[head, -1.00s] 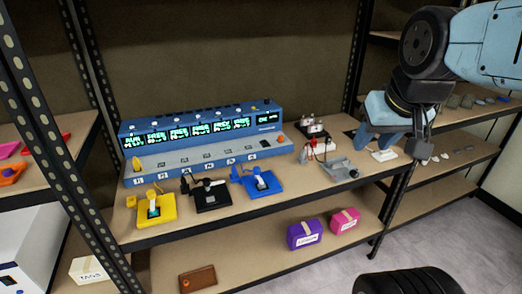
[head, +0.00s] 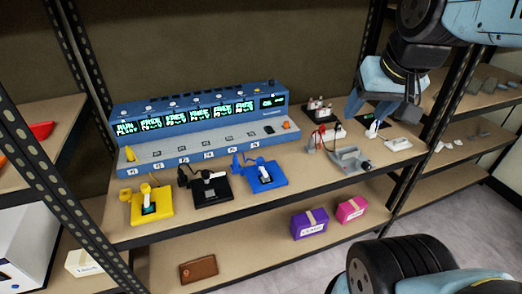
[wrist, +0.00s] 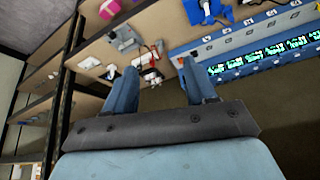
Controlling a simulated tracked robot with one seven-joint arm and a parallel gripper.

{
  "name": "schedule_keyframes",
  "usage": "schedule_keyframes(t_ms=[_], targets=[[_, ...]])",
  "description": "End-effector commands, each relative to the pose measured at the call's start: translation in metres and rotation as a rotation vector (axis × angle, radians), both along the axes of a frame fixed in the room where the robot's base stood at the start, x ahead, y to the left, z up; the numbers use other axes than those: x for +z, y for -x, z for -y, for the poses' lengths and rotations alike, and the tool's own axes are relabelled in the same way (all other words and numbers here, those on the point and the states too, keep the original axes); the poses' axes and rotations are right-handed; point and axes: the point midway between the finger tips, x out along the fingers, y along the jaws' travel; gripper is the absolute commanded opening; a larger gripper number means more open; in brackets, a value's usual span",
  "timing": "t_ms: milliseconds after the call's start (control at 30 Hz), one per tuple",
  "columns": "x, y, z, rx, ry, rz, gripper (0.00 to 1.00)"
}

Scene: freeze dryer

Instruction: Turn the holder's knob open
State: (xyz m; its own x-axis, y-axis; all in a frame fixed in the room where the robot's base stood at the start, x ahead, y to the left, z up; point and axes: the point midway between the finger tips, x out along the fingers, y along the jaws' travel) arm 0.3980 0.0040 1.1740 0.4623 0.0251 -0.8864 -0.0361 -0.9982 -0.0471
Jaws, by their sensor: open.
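The grey holder (head: 346,159) stands on the middle shelf's right part, near the front edge. A small dark knob (head: 366,165) shows on its right side. In the wrist view the grey holder (wrist: 124,40) lies just beyond my left finger, its knob too small to make out clearly. My gripper (head: 361,120) is open and empty, fingers pointing down, above the shelf and behind the holder, apart from it. In the wrist view my gripper (wrist: 158,68) shows both blue fingers spread, with red and white items between and beyond them.
A blue machine with lit displays (head: 200,124) fills the back left. Yellow (head: 146,204), black (head: 210,190) and blue (head: 262,174) stands line the front. A rack of small vials (head: 319,108) is left of my gripper. A shelf upright (head: 446,110) rises at right.

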Motion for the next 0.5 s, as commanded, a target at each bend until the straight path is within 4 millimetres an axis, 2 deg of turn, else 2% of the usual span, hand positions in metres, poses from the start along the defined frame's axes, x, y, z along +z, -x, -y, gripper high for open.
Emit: schedule_keyframes(t_ms=[167, 500], targets=[[-0.011, -0.030, -0.018, -0.142, -0.165, -0.068, 0.56], [-0.049, -0.104, -0.057, -0.598, -0.516, -0.276, 0.56]])
